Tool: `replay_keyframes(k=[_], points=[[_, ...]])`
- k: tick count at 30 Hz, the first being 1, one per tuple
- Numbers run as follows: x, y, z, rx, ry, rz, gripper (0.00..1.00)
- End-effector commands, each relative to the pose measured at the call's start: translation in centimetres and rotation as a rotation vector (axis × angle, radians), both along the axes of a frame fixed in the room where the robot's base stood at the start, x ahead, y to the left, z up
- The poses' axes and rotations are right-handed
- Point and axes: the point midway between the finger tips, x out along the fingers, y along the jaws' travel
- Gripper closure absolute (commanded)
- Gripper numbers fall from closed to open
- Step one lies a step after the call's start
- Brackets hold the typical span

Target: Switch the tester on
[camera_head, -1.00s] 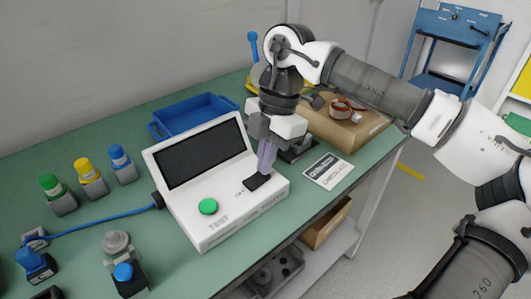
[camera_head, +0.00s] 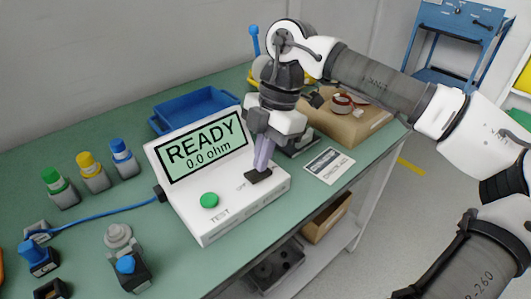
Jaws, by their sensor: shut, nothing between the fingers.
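The white tester (camera_head: 228,216) stands on the green bench. Its screen (camera_head: 205,146) is lit pale green and reads "READY 0.0 ohm". A round green button (camera_head: 209,200) sits on its front panel above the word TEST. A dark switch (camera_head: 258,176) is at the panel's right side, with lettering beside it partly hidden. My gripper (camera_head: 262,166) is shut and empty, pointing down with its fingertips at the switch. I cannot tell whether they touch it.
A blue tray (camera_head: 192,124) lies behind the tester. Blue, yellow and green capped items (camera_head: 92,171) stand at the left, near a blue cable (camera_head: 105,214) plugged into the tester. A cardboard box (camera_head: 350,128) and a printed card (camera_head: 328,166) are at the right.

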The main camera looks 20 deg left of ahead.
Motion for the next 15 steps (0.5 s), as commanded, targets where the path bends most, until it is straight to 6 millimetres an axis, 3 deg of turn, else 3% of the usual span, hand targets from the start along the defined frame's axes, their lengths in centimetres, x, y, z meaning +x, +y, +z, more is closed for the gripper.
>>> replay_keyframes(k=[8,15], points=[[0.0,0.0,0.2,0.0,0.0,0.0,1.0],[0.5,0.0,3.3,-0.001,-0.001,0.002,1.0]])
